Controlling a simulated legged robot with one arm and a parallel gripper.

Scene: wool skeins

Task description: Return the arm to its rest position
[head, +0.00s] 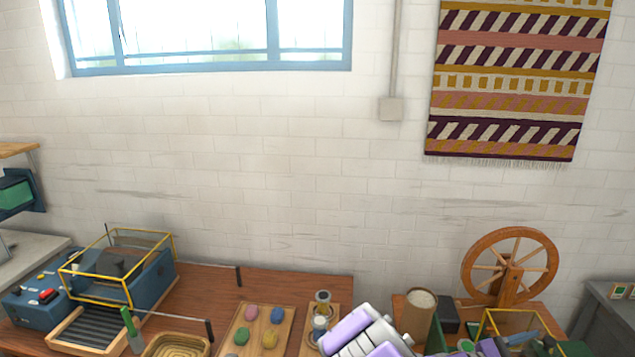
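My arm (352,327) shows at the bottom edge of the head view, right of centre, as purple and white rounded links. Only its upper part is in the picture; the rest is cut off below. No gripper fingers can be made out, so I cannot see whether my gripper holds anything. The arm links stand in front of the gap between the wooden table (215,283) and the things on the right.
On the table are a blue machine with a yellow-framed guard (118,270), a wooden board (285,345) with several coloured skeins, and a woven basket (178,347). A spinning wheel (510,268) stands right.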

